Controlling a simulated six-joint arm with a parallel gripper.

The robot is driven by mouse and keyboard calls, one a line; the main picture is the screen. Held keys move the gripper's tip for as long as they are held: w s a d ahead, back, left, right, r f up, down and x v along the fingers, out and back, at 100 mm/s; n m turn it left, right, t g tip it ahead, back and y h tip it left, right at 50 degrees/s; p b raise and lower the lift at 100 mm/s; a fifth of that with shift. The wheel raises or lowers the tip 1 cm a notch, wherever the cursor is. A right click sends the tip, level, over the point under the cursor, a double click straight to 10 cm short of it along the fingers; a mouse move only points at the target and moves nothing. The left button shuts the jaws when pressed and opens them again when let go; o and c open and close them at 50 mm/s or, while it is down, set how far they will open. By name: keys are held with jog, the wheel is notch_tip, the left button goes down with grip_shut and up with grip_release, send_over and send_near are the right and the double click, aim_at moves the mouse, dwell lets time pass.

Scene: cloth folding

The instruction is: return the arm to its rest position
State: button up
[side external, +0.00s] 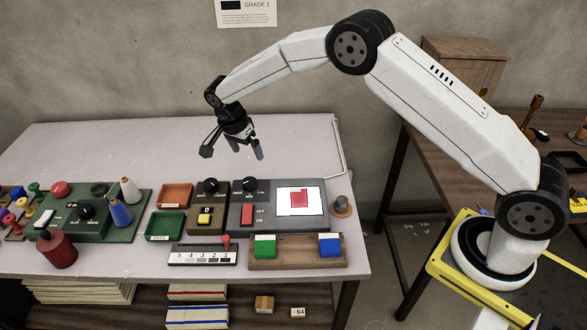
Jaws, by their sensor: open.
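My gripper (232,150) hangs at the end of my arm above the back middle of the pale table (110,150). Its fingers point down and are spread apart, with nothing between them. It appears raised clear of the devices in front of it. No loose cloth can be made out; a small red square (299,198) lies on a white panel (290,209) at the right of the table, and I cannot tell whether it is cloth.
A grey switch box (255,187), red and green trays (174,195), a slider box (200,255) and a wooden tray (298,262) with green and blue blocks fill the front. Cones and knobs stand on a green board (80,235) at left. The table's back left is clear.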

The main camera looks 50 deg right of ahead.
jog(key=s+d+r+n+t+y, duration=0.1)
jog(key=s+r+n, duration=0.1)
jog(key=s+n, duration=0.3)
jog(key=s+d+r+n+t+y, duration=0.1)
jog(key=s+n, duration=0.4)
jog(key=s, duration=0.9)
jog(key=s+d+r+n+t, duration=0.1)
jog(key=s+d+r+n, duration=0.2)
jog(key=s, duration=0.6)
jog(key=r+n, duration=0.1)
jog(key=n, duration=0.1)
jog(key=shift+s+n+y, duration=0.3)
jog(key=shift+y, duration=0.1)
